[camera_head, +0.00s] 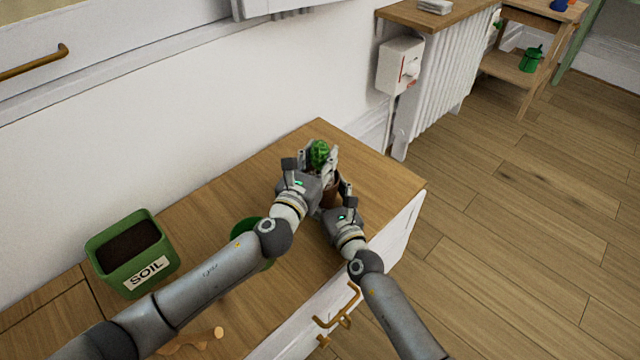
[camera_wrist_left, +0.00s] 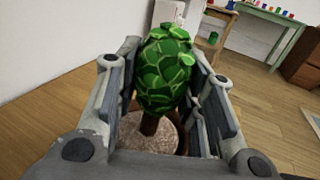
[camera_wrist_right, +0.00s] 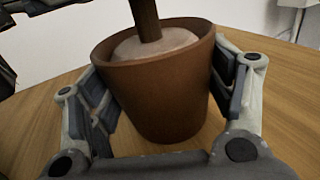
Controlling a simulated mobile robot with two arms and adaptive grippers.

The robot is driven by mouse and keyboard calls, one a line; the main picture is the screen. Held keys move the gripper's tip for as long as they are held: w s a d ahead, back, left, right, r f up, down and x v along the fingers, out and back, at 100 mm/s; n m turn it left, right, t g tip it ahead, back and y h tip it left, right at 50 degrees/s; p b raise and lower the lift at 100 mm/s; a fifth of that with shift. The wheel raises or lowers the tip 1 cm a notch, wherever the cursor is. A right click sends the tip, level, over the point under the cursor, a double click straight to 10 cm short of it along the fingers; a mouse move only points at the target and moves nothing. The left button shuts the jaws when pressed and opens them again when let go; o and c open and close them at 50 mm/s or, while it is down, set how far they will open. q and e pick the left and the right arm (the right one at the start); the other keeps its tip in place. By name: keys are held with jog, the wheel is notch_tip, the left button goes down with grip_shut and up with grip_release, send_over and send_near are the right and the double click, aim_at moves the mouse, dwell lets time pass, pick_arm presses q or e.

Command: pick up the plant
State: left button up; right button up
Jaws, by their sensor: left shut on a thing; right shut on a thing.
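The plant is a round green leafy head (camera_head: 319,152) on a brown stem in a brown pot (camera_head: 331,193), on the wooden cabinet top. My left gripper (camera_head: 316,165) is shut on the plant's green head, which sits between its fingers in the left wrist view (camera_wrist_left: 165,75). My right gripper (camera_head: 335,192) is lower and is shut on the pot, with a finger on each side of it in the right wrist view (camera_wrist_right: 160,90). The pot looks upright. In the head view my grippers hide much of the pot.
A green soil box (camera_head: 131,252) stands on the cabinet top (camera_head: 210,210) at the left. A green container (camera_head: 246,232) is partly hidden under my left arm. A wooden-handled item (camera_head: 200,340) lies at the front. A white radiator (camera_head: 445,80) stands beyond the cabinet's far end.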

pick_arm(q)
grip_shut()
jog(key=shift+r, duration=0.1)
jog(key=shift+r, duration=0.1)
notch_tip(320, 180, up, 10)
jog(key=shift+f, duration=0.1)
dwell(0.3)
pick_arm(e)
jog(key=o, duration=1.1)
